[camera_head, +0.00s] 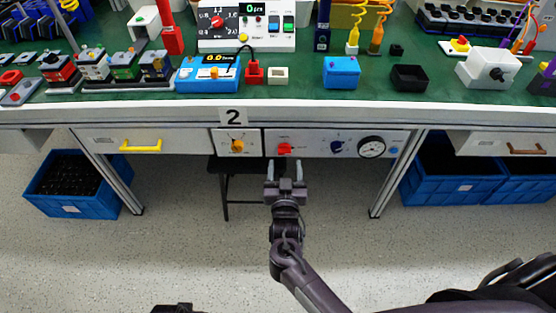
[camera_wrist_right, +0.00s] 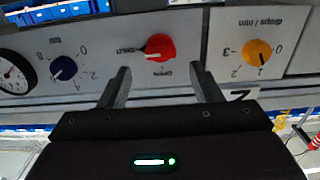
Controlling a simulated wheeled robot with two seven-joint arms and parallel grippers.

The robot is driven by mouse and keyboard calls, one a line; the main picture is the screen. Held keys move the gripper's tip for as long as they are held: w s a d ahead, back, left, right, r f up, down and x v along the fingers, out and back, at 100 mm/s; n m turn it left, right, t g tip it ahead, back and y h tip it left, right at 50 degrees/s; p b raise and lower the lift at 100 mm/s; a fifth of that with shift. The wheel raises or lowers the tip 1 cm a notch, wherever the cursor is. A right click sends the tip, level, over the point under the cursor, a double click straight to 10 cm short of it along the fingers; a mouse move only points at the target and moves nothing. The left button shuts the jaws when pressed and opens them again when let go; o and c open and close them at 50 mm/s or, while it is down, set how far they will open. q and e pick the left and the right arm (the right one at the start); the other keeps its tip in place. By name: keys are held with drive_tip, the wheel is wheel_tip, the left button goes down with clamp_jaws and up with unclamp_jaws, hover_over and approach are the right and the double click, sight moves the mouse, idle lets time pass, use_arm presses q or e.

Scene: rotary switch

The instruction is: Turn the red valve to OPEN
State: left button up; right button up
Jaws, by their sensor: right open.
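The red valve (camera_head: 285,148) is a knob on the light panel under the bench front. In the right wrist view, where the panel is upside down, the red valve (camera_wrist_right: 161,47) has a SHUT label at its left and an OPEN label below it. Its pointer side faces the SHUT label. My right gripper (camera_head: 286,169) is open and empty just in front of and below the valve. In the right wrist view its fingers (camera_wrist_right: 160,72) stand apart on either side of the valve, without visible contact. A dark part of mine shows at the bottom edge, possibly the left gripper; its fingers are not visible.
An orange knob (camera_head: 237,146) sits left of the valve; a blue knob (camera_head: 337,147) and a round gauge (camera_head: 371,146) sit right of it. The green-topped bench (camera_head: 300,88) above is crowded. A dark stool (camera_head: 226,180) stands behind my arm. The floor in front is clear.

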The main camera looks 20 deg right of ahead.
sight(284, 154)
drive_tip(key=x, duration=0.5)
drive_tip(key=shift+f, duration=0.1)
use_arm(q)
drive_tip(key=shift+w+d+r, duration=0.15)
drive_tip(key=shift+d+r, duration=0.05)
drive_tip(key=shift+r, duration=0.8)
use_arm(e)
drive_tip(key=shift+a, duration=0.1)
drive_tip(key=c, duration=1)
